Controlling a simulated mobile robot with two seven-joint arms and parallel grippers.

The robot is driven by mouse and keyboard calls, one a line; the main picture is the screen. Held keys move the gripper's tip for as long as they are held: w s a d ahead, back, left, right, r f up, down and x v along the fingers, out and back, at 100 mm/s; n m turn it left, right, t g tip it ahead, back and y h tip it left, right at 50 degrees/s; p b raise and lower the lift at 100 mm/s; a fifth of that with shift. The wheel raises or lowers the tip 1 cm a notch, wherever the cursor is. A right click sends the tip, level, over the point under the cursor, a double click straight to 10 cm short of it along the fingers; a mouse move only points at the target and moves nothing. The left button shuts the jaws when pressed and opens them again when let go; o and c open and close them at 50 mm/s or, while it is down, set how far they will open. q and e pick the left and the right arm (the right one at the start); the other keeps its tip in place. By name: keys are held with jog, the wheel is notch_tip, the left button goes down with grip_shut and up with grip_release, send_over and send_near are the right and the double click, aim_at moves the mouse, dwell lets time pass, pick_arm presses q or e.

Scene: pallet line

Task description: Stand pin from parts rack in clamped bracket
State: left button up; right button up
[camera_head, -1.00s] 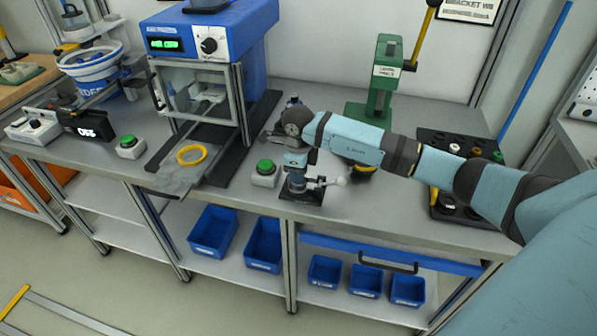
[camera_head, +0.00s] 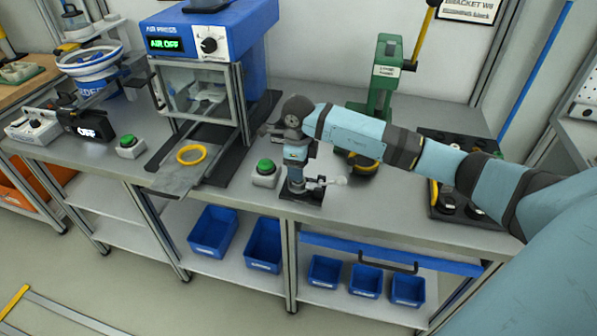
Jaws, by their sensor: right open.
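My right arm reaches in from the right, and its gripper (camera_head: 295,178) points down, open, at the clamp fixture near the bench's front edge. The fixture has a dark base plate (camera_head: 313,198) and a toggle clamp with a pale-tipped lever (camera_head: 338,181). The bracket is mostly hidden behind the gripper, and I cannot make out a pin there. The black parts rack (camera_head: 436,207) lies on the right of the bench, partly covered by my arm, with several small parts in it. My left gripper is out of view.
A green push button (camera_head: 265,167) stands just left of the fixture. The blue press (camera_head: 245,50) with its guard and a yellow ring (camera_head: 190,155) are further left. A green lever press (camera_head: 383,80) stands behind my forearm. The front bench strip right of the fixture is clear.

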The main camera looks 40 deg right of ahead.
notch_tip(320, 180, up, 9)
jog(key=s+a+f+m+t+y, duration=0.1)
jog(key=s+a+f+m+y, duration=0.15)
jog(key=s+a+y, duration=0.6)
jog(key=s+a+f+m+t+y, duration=0.1)
jog(key=s+a+f+m+y, duration=0.2)
jog(key=a+y, duration=1.1)
jog(key=s+d+f+n+t+h, duration=0.1)
jog(key=s+f+n+t+h, duration=0.2)
jog(key=n, duration=0.9)
jog(key=s+d+f+n+t+h, duration=0.2)
jog(key=s+f+n+h, duration=0.5)
jog(key=f+n+h, duration=0.3)
jog(key=s+d+f+n+t+h, duration=0.2)
jog(key=s+f+n+h, duration=0.3)
jog(key=n, duration=0.9)
notch_tip(320, 180, down, 2)
jog(key=shift+f+t+h, duration=0.25)
jog(key=shift+t+h, duration=0.4)
jog(key=shift+t, duration=0.15)
